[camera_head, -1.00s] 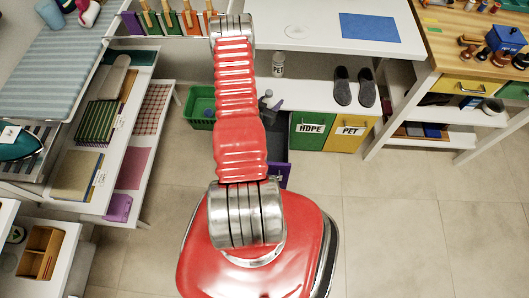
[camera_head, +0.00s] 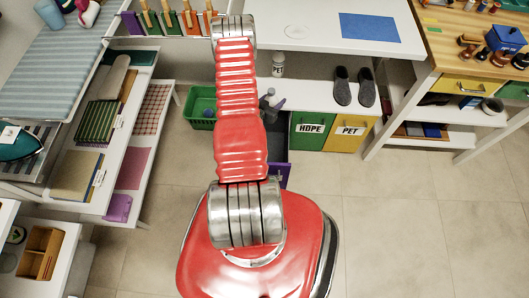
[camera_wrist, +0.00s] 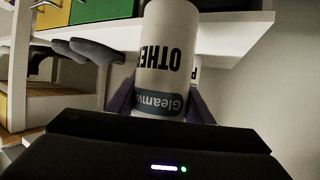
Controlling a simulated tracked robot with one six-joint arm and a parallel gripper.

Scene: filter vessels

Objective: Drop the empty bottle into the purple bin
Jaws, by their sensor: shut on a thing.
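In the wrist view, my gripper (camera_wrist: 160,103) is shut on a white bottle (camera_wrist: 166,50). Its label reads OTHER and Gleam, upside down in the picture. Purple-grey fingers stand on both sides of it. In the head view my arm covers the bottle, and a small grey-purple shape (camera_head: 272,103) shows right of the arm; I cannot tell if it is my gripper. The purple bin (camera_head: 284,174) stands below the white shelf, left of the green bin, pulled out with a dark inside. My arm hides its left part.
A white PET bottle (camera_head: 278,65) and grey slippers (camera_head: 354,87) stand on the white shelf. A green HDPE bin (camera_head: 308,132) and yellow PET bin (camera_head: 349,134) are below. A green basket (camera_head: 199,106) is left of my arm. The floor at the right is clear.

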